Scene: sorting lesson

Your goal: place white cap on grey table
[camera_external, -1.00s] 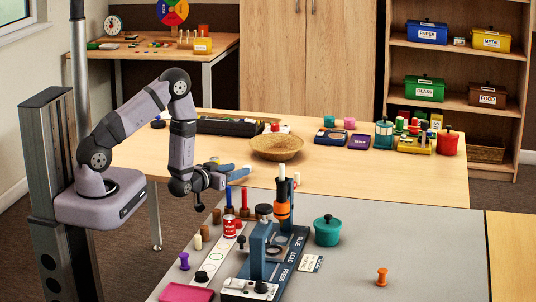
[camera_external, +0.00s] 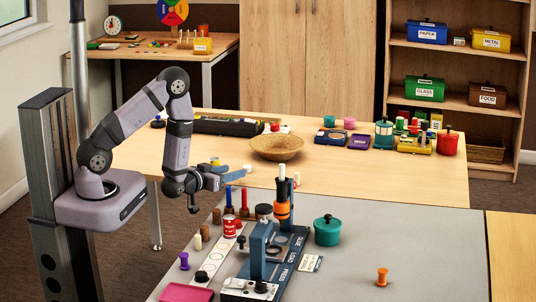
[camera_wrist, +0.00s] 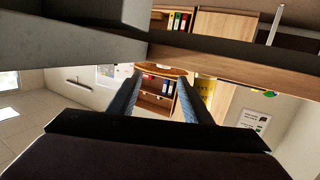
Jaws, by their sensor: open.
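My gripper (camera_external: 236,172) is open and hangs over the near edge of the wooden table, left of the grey table (camera_external: 435,232). In the wrist view its two blue fingers (camera_wrist: 160,80) stand apart with nothing held between them. A small white piece (camera_external: 282,172) tops the upright blue and orange post on the grey table, right of my gripper. Another small pale piece (camera_external: 247,168) shows just beyond my fingertips. I cannot tell which of these is the white cap.
A blue press (camera_external: 258,250), several pegs, a red can (camera_external: 229,228) and a teal pot (camera_external: 327,230) stand on the grey table. Its right part is mostly clear, with an orange peg (camera_external: 382,277). A wicker bowl (camera_external: 277,147) sits on the wooden table.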

